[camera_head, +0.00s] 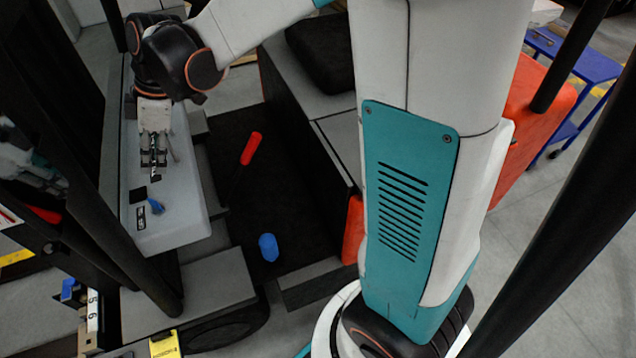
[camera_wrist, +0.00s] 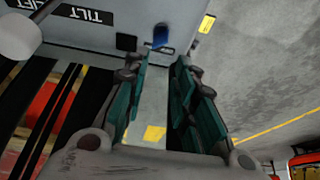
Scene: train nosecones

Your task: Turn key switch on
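A small blue piece (camera_head: 156,206), which looks like the key switch's key, sits on the light grey console (camera_head: 185,225). It also shows in the wrist view as a blue shape (camera_wrist: 160,36) at top centre, beyond the fingertips. My gripper (camera_head: 153,172) is above the console, just behind the blue piece in the head view and apart from it. In the wrist view, my gripper's green-padded fingers (camera_wrist: 160,62) are spread with nothing between them. The exact angle of the key is too small to tell.
A black square (camera_head: 138,195) and a small label (camera_head: 141,218) lie beside the blue piece. A red-handled lever (camera_head: 251,148) and a blue knob (camera_head: 268,247) stand right of the console. Dark posts (camera_head: 110,220) flank the cab. TILT lettering (camera_wrist: 88,14) marks the panel nearby.

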